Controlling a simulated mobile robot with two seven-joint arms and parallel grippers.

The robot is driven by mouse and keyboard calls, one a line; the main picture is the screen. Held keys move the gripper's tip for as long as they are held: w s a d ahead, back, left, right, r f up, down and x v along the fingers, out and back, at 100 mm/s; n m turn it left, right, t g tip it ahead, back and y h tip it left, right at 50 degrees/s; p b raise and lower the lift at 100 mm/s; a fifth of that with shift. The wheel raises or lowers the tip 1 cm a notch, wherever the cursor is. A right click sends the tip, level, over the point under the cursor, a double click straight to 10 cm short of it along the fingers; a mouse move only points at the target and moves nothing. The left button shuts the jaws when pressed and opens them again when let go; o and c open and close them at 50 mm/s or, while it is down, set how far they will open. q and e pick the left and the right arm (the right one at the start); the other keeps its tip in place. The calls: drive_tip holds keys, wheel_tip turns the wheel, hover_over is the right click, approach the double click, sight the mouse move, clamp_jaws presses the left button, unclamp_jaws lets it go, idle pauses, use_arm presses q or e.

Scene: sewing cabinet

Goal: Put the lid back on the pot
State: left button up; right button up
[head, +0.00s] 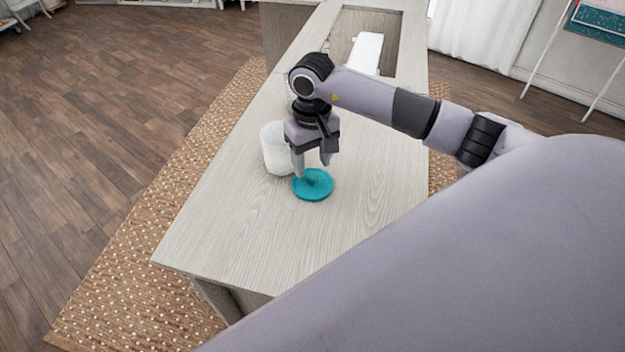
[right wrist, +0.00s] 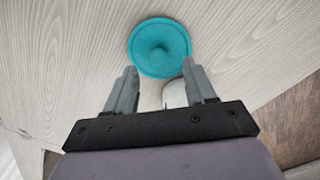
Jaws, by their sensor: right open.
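A round teal lid (head: 313,185) with a small knob lies flat on the wooden table top. It also shows in the right wrist view (right wrist: 160,46), ahead of the fingertips. A white pot (head: 275,152) stands upright just behind and to the left of the lid; part of it shows in the right wrist view (right wrist: 175,94) between the fingers. My right gripper (head: 312,170) is open and empty, fingers pointing down, close above the lid's far edge and beside the pot. The pot's right side is partly hidden by the gripper. My left gripper is out of view.
The pale wooden cabinet top (head: 240,240) is clear in front of and to the right of the lid. At the far end a white sewing machine (head: 366,52) sits in a recess. A woven rug (head: 130,290) lies on the floor below.

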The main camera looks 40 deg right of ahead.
sight(313, 176)
drive_tip(key=shift+f, duration=1.8)
clamp_jaws()
